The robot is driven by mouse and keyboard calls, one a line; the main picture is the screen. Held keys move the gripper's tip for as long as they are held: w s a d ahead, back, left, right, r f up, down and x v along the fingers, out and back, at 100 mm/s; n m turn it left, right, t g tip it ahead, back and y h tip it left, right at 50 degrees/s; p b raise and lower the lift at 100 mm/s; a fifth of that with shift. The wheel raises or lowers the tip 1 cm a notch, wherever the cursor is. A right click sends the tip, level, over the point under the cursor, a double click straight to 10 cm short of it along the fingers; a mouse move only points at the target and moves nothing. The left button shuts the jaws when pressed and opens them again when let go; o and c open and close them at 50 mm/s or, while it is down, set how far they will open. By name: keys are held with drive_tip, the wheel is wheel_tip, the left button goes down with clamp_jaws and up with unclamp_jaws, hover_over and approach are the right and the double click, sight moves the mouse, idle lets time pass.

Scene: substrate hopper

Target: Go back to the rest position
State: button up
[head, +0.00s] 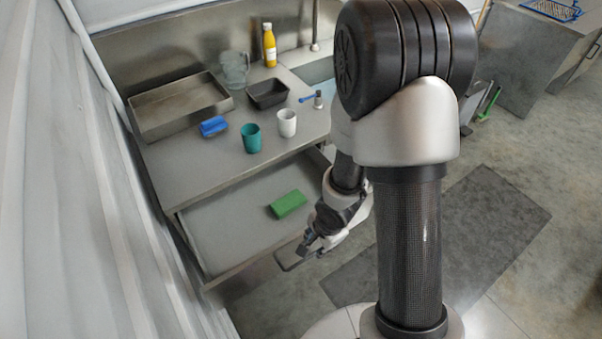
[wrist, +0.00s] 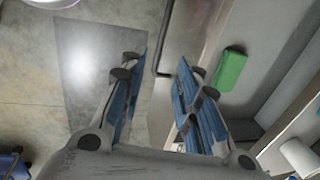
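My gripper (head: 312,244) is beside the front edge of an open drawer (head: 218,232) under the counter. In the wrist view my gripper (wrist: 160,75) has its two fingers spread apart with nothing between them. Part of a dark drawer handle shows beyond the fingers. A green block (head: 288,204) lies inside the drawer, apart from the gripper; it also shows right of the fingers in the wrist view (wrist: 230,69). My arm hides part of the counter and the drawer's right side.
On the counter (head: 190,170) are a metal tray (head: 180,122), a blue sponge-like item (head: 213,126), a teal cup (head: 251,138), a white cup (head: 287,123), a dark container (head: 267,95), a clear jug (head: 235,69) and a yellow bottle (head: 269,47). A dark mat (head: 490,215) lies on open floor.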

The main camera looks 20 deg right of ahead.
drive_tip(key=d+r+n+t+h, duration=0.1)
drive_tip(key=d+r+n, duration=0.15)
drive_tip(key=r, duration=0.65)
drive_tip(key=d+r+n+t+h, duration=0.1)
drive_tip(key=r+n, duration=0.2)
drive_tip(key=r, duration=0.5)
drive_tip(key=s+a+r+n+y, duration=0.1)
drive_tip(key=s+a+r+n, duration=0.4)
drive_tip(key=s+r+n, duration=0.4)
drive_tip(key=s+r, duration=0.3)
drive_tip(key=r, duration=0.1)
drive_tip(key=shift+s+r+t, duration=0.3)
drive_tip(key=shift+s+r, duration=0.05)
drive_tip(key=shift+r, duration=0.05)
